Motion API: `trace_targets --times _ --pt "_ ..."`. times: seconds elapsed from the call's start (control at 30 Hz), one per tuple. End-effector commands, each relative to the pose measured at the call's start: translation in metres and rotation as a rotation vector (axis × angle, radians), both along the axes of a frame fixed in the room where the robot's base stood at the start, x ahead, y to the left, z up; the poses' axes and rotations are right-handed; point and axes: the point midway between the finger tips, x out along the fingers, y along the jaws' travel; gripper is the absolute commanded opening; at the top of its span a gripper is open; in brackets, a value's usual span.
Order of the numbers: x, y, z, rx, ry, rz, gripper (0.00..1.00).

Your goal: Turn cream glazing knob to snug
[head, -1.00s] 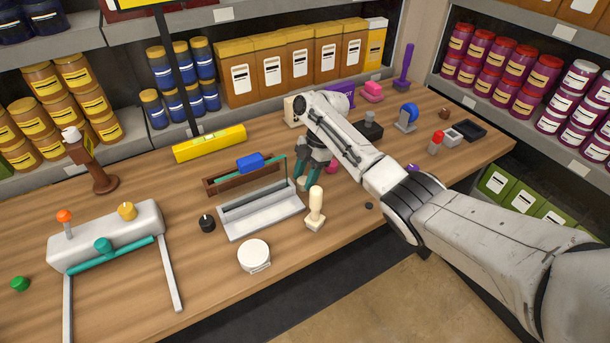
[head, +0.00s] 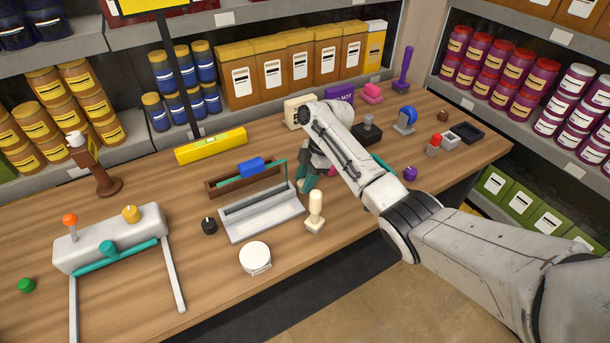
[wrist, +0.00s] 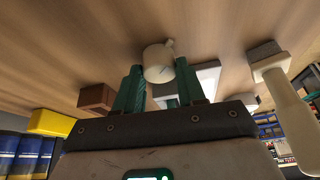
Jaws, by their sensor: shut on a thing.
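The cream knob (wrist: 158,62) shows in the wrist view as a short round piece with a small tab on its side and a dark line on its face. It stands between the teal fingers of my gripper (wrist: 158,69), which are shut on it close to the wooden surface. In the head view my gripper (head: 308,178) points down at the bench, right of the grey tray; my arm hides the knob there.
A cream-handled stamp (head: 315,212) stands just in front of my gripper. A white round lidded piece (head: 255,257) is near the front edge. Free bench lies at the front left.

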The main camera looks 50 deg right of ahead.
Motion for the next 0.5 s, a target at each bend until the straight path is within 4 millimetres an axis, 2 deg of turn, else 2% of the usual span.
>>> trace_targets --times 0.2,0.5 --pt "-0.0009 0.0013 0.0017 0.002 -0.001 -0.139 0.09" --pt "-0.0012 0.0005 0.0010 0.000 -0.001 -0.251 0.09"
